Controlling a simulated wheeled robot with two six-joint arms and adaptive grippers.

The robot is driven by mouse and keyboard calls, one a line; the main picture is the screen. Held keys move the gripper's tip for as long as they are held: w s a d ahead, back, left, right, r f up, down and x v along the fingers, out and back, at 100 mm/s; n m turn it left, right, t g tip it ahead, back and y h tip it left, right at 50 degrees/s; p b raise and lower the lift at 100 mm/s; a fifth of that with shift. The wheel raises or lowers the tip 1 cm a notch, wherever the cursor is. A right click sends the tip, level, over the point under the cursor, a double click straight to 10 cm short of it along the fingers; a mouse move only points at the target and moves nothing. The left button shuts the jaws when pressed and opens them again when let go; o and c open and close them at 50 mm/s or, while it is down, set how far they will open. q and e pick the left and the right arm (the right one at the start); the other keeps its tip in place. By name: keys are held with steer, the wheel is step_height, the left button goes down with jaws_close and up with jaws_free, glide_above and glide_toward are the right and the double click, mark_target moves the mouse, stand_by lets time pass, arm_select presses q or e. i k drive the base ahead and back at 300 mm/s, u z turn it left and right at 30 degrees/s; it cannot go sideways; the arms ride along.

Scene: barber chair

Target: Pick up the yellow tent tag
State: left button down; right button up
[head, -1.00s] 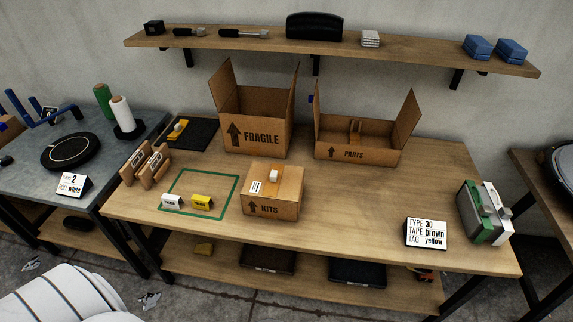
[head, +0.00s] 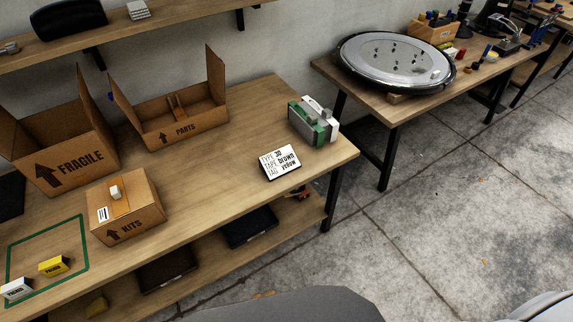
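The yellow tent tag (head: 54,266) stands on the wooden table inside a green outlined rectangle (head: 87,241) at the lower left of the head view. A white tent tag (head: 17,289) stands to its left, near the table's front edge. Neither of my grippers shows in the head view, so their state is hidden.
A closed KITS box (head: 142,220) stands right of the yellow tag. Open FRAGILE (head: 80,172) and PARTS (head: 190,133) boxes stand behind. A sign (head: 281,162) and a green-grey case (head: 315,122) occupy the right end. Floor (head: 400,220) is clear at right.

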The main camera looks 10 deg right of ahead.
mark_target(50, 267)
steer(key=u, duration=3.55)
steer(key=i, duration=0.7)
steer(key=z, duration=2.8)
